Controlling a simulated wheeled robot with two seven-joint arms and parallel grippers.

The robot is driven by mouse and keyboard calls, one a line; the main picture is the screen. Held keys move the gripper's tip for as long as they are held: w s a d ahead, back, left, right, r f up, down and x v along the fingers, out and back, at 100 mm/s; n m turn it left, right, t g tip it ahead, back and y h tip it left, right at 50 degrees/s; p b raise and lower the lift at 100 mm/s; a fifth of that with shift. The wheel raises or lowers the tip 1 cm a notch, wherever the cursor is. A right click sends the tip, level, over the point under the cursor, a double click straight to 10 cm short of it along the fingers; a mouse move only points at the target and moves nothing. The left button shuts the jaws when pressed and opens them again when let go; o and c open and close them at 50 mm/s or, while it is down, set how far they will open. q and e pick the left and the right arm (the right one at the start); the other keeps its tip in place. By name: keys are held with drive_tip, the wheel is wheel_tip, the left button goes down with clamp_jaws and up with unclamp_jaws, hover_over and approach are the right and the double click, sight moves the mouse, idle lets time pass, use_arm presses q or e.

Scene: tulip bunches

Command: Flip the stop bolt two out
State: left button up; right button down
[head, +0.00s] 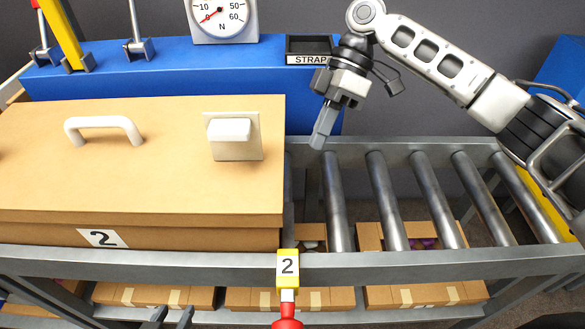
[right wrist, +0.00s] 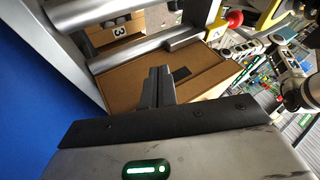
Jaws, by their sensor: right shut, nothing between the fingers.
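The stop bolt two is a yellow block labelled 2 (head: 287,262) on the front rail of the roller conveyor, with a red knob (head: 287,322) hanging below it at the bottom edge of the head view. A red knob by a yellow part (right wrist: 235,18) shows at the top of the right wrist view; I cannot tell whether it is the same bolt. My right gripper (head: 319,142) is shut and empty above the rollers, behind the bolt; its fingers (right wrist: 158,72) point forward in the wrist view. My left gripper (head: 170,318) shows only dark, separated fingertips, left of the bolt.
A large cardboard box labelled 2 (head: 150,175), with a white handle, lies on the conveyor left of the bolt. Bare rollers (head: 383,195) lie to the right. Smaller cartons (head: 290,298) sit below. A blue bench with a dial scale (head: 222,18) stands behind.

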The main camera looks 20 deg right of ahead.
use_arm(q)
drive_tip(key=shift+s+f+p, duration=0.1)
drive_tip(key=shift+s+p, duration=0.35)
drive_tip(key=shift+s, duration=0.1)
use_arm(e)
drive_tip(key=x, duration=1)
drive_tip(key=shift+s, duration=0.2)
